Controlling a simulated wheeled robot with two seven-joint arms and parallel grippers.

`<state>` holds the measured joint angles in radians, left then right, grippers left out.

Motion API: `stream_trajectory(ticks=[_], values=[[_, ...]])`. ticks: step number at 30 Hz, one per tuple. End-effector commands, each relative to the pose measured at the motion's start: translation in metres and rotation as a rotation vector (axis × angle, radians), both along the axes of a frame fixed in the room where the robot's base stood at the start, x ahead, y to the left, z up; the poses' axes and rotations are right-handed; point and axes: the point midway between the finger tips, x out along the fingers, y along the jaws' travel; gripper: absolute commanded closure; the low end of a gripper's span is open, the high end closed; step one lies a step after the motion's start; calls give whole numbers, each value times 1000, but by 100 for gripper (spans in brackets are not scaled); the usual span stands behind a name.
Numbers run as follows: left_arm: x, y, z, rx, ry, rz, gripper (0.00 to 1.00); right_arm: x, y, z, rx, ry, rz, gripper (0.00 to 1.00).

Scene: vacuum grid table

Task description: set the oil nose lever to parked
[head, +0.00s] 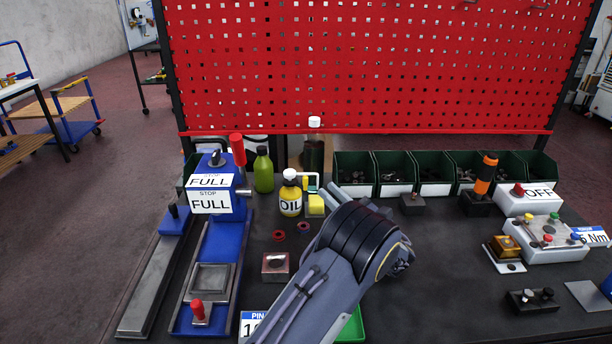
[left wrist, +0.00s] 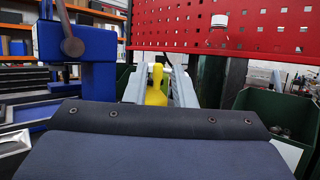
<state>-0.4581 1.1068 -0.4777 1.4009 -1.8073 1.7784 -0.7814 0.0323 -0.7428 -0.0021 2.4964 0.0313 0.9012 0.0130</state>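A yellow bottle labelled OIL (head: 290,201) with a white cap stands upright near the back of the table. Just right of it is a small yellow block (head: 316,206) with a pale bent piece above it. I cannot make out a separate lever or its marked positions. My left gripper (head: 332,188) reaches in from the front, its fingers just right of the yellow block. In the left wrist view its two fingers (left wrist: 158,82) stand apart with a yellow piece (left wrist: 156,93) showing between them. I cannot tell whether they touch it. My right gripper is not in view.
A green bottle (head: 263,170) stands behind the oil bottle. Green bins (head: 354,176) line the back below the red pegboard (head: 370,70). Switch boxes (head: 545,238) fill the right side.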

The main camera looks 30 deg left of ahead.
Motion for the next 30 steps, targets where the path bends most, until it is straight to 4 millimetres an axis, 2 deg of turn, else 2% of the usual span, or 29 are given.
stream_trajectory(ticks=[1, 6, 12, 18, 26, 30], values=[[2, 13, 1, 0, -1, 4, 77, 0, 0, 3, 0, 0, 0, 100], [11, 48, 1, -2, 0, 4, 77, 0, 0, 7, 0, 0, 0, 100], [18, 77, 8, -2, -2, 2, 77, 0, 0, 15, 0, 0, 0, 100], [21, 88, 12, -2, 0, 0, 77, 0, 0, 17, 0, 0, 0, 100], [21, 89, 11, -2, 0, 0, 77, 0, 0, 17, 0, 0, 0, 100], [21, 88, 11, -2, 0, 0, 94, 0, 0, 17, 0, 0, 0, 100]])
